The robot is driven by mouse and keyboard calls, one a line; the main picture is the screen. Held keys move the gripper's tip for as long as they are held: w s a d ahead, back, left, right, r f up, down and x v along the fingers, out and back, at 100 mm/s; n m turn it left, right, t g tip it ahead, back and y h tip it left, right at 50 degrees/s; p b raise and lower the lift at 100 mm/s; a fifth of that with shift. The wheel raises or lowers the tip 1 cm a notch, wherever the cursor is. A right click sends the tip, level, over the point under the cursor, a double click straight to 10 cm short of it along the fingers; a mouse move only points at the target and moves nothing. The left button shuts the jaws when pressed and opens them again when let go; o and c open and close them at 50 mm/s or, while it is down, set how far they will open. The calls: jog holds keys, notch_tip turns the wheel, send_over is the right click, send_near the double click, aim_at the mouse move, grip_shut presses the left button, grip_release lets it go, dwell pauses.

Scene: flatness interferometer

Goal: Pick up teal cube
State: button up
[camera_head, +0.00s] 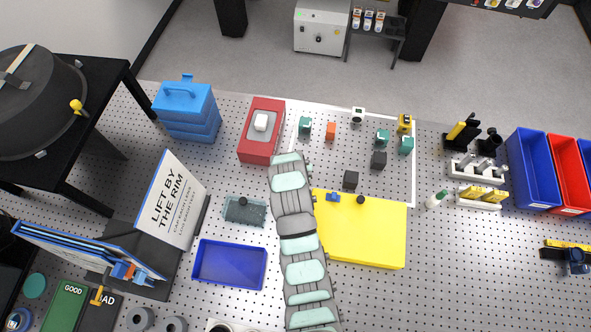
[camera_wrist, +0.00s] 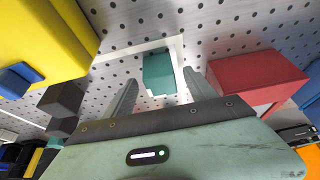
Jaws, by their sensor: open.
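A teal cube (camera_wrist: 158,72) stands on the perforated table between the two spread fingers of my gripper (camera_wrist: 160,84) in the wrist view, beyond the fingertips or about level with them; contact cannot be told. It appears to be the left teal cube (camera_head: 305,125) in the head view, just past the end of my arm. Two more teal cubes stand further right, one (camera_head: 383,137) near a dark cube and one (camera_head: 406,146) by a yellow device. My gripper is open and empty. In the head view its fingers are hidden under my arm.
A red block (camera_head: 261,130) with a white piece on top stands close left of the cube; it also shows at right in the wrist view (camera_wrist: 250,82). An orange cube (camera_head: 331,130) stands to the right. A yellow block (camera_head: 375,235) and dark cubes (camera_head: 379,160) lie nearer.

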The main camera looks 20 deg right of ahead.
jog(key=shift+x, duration=1.1)
jog(key=shift+c, duration=0.5)
grip_shut()
